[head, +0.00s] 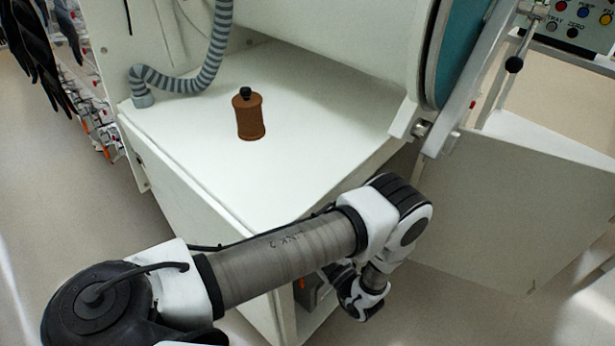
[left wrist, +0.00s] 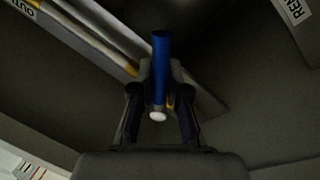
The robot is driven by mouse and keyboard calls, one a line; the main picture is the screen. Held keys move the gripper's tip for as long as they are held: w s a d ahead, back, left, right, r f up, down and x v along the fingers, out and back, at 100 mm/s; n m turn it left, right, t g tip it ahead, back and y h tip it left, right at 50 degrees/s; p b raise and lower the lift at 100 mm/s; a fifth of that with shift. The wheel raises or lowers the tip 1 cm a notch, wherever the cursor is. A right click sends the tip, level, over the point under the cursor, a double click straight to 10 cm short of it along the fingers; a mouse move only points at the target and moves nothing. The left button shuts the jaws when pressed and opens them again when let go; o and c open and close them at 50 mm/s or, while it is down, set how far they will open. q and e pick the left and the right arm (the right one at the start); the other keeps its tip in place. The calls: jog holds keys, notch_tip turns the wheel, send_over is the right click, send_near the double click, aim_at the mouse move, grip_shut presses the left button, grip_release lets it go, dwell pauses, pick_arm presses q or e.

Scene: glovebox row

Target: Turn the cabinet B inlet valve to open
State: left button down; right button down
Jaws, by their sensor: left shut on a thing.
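A blue lever handle (left wrist: 161,48) with a white rounded end shows in the left wrist view; I take it to be the inlet valve's handle. My left gripper (left wrist: 161,82) is shut on it, with one dark finger on each side and the white end sticking out toward the camera. The valve body and its open or shut position cannot be made out. In the head view my left arm reaches down in front of the white cabinet, and its fingers are hidden there. No cabinet letter is readable. My right gripper is in neither view.
A brown bottle (head: 249,115) with a black cap stands on the white cabinet top (head: 330,110). A grey ribbed hose (head: 190,82) is behind it. An opened white door panel (head: 520,205) sticks out at the right. The left wrist view shows a pale bar (left wrist: 82,32) near the handle.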

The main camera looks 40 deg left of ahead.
pick_arm(q)
jog(key=c, duration=1.2)
grip_release()
jog(key=shift+a, duration=0.1)
jog(key=shift+o, duration=0.2)
